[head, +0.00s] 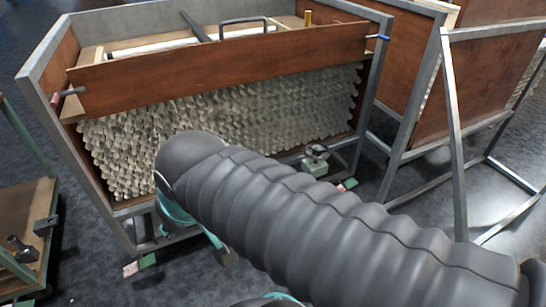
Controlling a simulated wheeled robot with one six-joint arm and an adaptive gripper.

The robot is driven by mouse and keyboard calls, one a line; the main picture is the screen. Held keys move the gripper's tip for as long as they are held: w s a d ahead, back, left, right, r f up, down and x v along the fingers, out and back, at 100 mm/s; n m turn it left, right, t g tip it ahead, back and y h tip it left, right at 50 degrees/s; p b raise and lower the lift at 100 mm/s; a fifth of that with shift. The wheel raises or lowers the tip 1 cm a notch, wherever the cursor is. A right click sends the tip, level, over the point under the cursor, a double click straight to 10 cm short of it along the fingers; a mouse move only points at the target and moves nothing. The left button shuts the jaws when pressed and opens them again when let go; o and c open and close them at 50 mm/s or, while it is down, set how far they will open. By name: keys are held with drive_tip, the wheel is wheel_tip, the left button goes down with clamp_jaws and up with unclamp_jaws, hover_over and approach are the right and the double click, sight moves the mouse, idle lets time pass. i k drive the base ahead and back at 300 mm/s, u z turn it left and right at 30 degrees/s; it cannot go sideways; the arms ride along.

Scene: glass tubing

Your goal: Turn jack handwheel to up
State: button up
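A small handwheel (316,152) with a dark rim sits on top of a green jack body (315,167), low at the near right of the tube crate. The handwheel shows just beyond the upper edge of my arm's dark ribbed sleeve, which fills the lower middle and right. I cannot tell which position the handwheel is set to. My gripper's fingers do not show. Only teal and dark parts of my arm's end show below the sleeve's left end, apart from the handwheel in the picture.
A metal-framed crate (215,70) with wooden boards holds many stacked glass tubes (225,125). Red and green blocks (148,261) lie by its feet. A second framed crate (425,90) stands at right, a wooden trolley (25,225) at left. Dark floor (95,285) is clear at lower left.

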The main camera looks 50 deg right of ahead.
sight(316, 152)
drive_tip(key=u, duration=0.25)
drive_tip(key=k, duration=0.9)
drive_tip(key=z, duration=1.6)
